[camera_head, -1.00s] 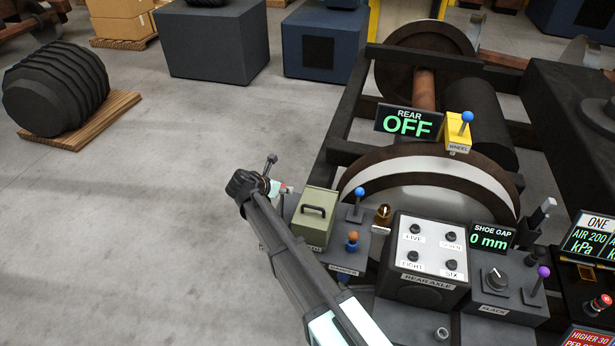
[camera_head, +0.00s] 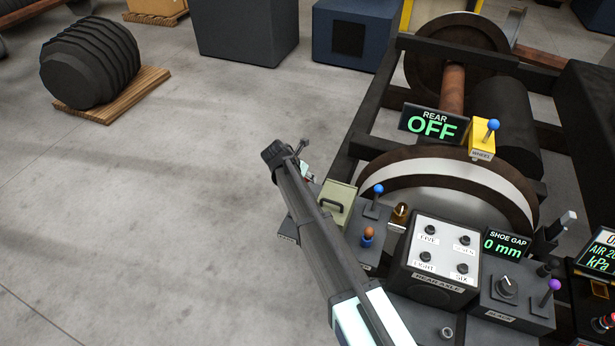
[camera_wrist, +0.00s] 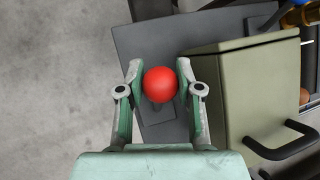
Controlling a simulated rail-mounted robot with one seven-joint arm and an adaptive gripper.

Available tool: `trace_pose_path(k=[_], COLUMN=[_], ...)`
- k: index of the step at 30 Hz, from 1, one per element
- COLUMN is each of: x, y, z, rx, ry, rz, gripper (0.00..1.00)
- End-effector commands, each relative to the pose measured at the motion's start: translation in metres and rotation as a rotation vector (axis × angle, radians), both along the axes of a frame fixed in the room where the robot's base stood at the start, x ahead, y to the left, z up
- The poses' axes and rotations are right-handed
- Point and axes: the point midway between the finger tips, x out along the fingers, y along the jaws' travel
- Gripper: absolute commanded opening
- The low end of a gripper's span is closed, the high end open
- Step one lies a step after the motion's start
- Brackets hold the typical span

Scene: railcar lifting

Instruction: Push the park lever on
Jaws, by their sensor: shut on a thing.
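A lever with a red ball knob (camera_wrist: 160,84) stands on a dark grey panel (camera_wrist: 145,42), beside a green box, in the wrist view. I take it for the park lever, but no label on it is readable. My gripper (camera_wrist: 162,95) is shut on the red knob, one pale green finger on each side. In the head view my gripper (camera_head: 304,165) is at the left end of the control row, and my arm hides most of the lever and its panel.
The green box (camera_head: 338,203) with a dark handle stands close right of my gripper. Beyond it are a blue-knobbed lever (camera_head: 376,195), an orange knob (camera_head: 368,234) and the rear axle button box (camera_head: 437,258). The wheelset (camera_head: 440,190) is behind.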

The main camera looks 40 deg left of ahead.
Motion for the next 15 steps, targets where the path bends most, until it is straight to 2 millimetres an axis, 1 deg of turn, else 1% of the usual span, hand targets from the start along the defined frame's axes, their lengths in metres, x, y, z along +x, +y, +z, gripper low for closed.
trace_pose_path(k=[1, 2, 3, 4, 15], x=[0.001, 0.001, 0.001, 0.001, -0.0013], y=[-0.0004, -0.0004, -0.0004, -0.0003, 0.0005], z=[-0.0015, -0.0015, -0.0015, -0.0014, 0.0024], rx=[0.0, 0.0, 0.0, 0.0, 0.001], ry=[0.001, 0.001, 0.001, 0.001, -0.001], rz=[-0.002, -0.002, -0.002, -0.002, 0.0], gripper=[0.0, 0.46, 0.6, 0.61, 0.61])
